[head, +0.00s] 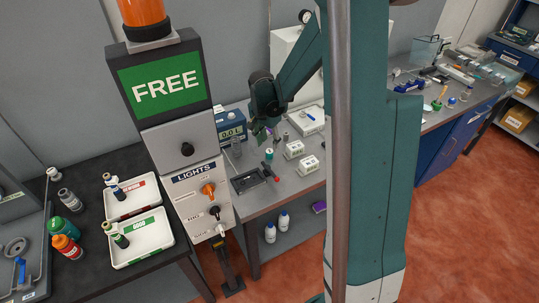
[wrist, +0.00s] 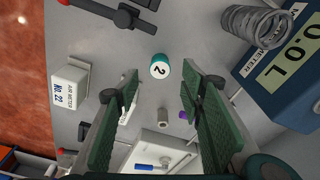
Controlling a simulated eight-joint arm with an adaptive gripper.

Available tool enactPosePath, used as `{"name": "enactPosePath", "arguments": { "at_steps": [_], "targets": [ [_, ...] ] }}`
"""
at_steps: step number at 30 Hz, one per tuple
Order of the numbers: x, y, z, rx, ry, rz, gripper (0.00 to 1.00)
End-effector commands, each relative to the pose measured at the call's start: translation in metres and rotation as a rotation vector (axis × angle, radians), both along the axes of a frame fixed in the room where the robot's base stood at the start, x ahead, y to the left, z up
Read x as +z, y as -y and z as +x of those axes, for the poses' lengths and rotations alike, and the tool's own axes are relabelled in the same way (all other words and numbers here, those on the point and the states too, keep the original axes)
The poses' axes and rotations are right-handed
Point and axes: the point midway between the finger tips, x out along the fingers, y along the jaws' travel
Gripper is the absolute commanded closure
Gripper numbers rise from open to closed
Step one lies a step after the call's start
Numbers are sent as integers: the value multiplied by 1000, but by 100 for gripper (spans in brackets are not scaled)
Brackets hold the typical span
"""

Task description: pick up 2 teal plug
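The teal plug (wrist: 160,66), with a white top marked 2, stands on the grey bench in the wrist view. In the head view a small teal piece (head: 269,155), which looks like the same plug, stands on the bench just below my gripper (head: 262,134). In the wrist view my gripper (wrist: 160,85) is open, with its two green-padded fingers well apart. The plug shows in line with the gap, beyond the fingertips. Nothing is between the fingers, and the plug is not touched.
A blue display unit (wrist: 290,65) and a metal coil (wrist: 256,26) are to the right. A grey cylinder (wrist: 163,116) stands close by.

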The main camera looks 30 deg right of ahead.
Motion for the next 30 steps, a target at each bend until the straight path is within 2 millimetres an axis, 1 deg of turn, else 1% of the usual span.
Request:
{"name": "enactPosePath", "arguments": {
  "at_steps": [3, 6, 16, 20, 26, 30],
  "targets": [
    [-8, 1, 0, 0, 0, 0, 61],
    [-11, 1, 0, 0, 0, 0, 61],
    [-11, 1, 0, 0, 0, 0, 61],
    [-15, 1, 0, 0, 0, 0, 61],
    [-29, 3, 1, 0, 0, 0, 61],
    [-43, 4, 2, 0, 0, 0, 61]
  ]
}}
